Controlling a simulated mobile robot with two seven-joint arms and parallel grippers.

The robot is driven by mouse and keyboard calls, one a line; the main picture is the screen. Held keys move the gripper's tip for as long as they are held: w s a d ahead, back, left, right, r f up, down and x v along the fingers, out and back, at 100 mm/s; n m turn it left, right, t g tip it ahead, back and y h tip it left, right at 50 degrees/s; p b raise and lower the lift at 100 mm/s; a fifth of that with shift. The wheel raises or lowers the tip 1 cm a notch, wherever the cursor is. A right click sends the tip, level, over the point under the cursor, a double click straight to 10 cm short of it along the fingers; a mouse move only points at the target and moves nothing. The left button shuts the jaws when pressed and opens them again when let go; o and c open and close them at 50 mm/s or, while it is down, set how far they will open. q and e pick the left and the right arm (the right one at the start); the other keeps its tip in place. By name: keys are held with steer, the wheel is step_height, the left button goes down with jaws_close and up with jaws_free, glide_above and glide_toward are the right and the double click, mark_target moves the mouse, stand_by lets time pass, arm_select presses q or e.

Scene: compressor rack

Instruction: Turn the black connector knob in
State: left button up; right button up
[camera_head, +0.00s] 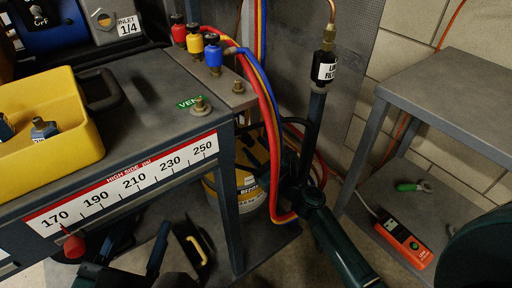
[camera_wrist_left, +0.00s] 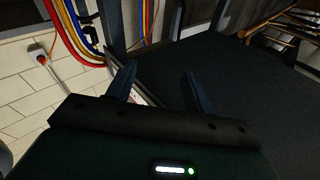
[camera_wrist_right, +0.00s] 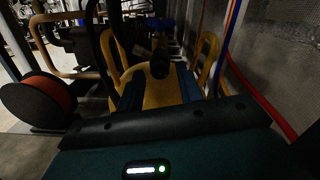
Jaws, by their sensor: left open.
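A black knob (camera_wrist_right: 160,68) stands on top of a yellow tank (camera_wrist_right: 160,94) in the right wrist view. My right gripper (camera_wrist_right: 159,76) points at the knob, its two fingers apart on either side of it; I see no clear contact. In the head view the tank (camera_head: 251,204) is partly hidden below the bench, behind hoses and my right arm, and the knob cannot be made out. My left gripper (camera_head: 140,244) is low at the left in the head view. Its fingers are apart and empty in the left wrist view (camera_wrist_left: 158,72).
Red, yellow and blue hoses (camera_head: 268,105) hang close to my right arm. A grey bench (camera_head: 150,85) carries a yellow bin (camera_head: 85,135) and valves. A black pipe with a filter (camera_head: 325,68) stands behind.

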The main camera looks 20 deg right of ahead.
steer(key=shift+w+a+f+n+b, duration=0.15)
steer(key=shift+w+f+n+b, duration=0.25)
steer(key=shift+n+b, duration=0.3)
steer(key=n, duration=0.2)
steer(key=shift+r+n+b, duration=0.15)
steer(key=shift+n+b, duration=0.25)
steer(key=n, duration=0.3)
steer(key=shift+r, duration=0.1)
steer(key=n+b, duration=0.1)
steer(key=n, duration=0.3)
steer(key=shift+r, duration=0.1)
steer(key=n, duration=0.4)
steer(key=shift+r+n, duration=0.1)
steer(key=shift+n, duration=0.2)
steer(key=n, duration=0.3)
steer(key=shift+p, duration=0.3)
steer(key=shift+n, duration=0.9)
arm_select(q)
steer(key=shift+d+f, duration=0.15)
steer(key=shift+d, duration=0.05)
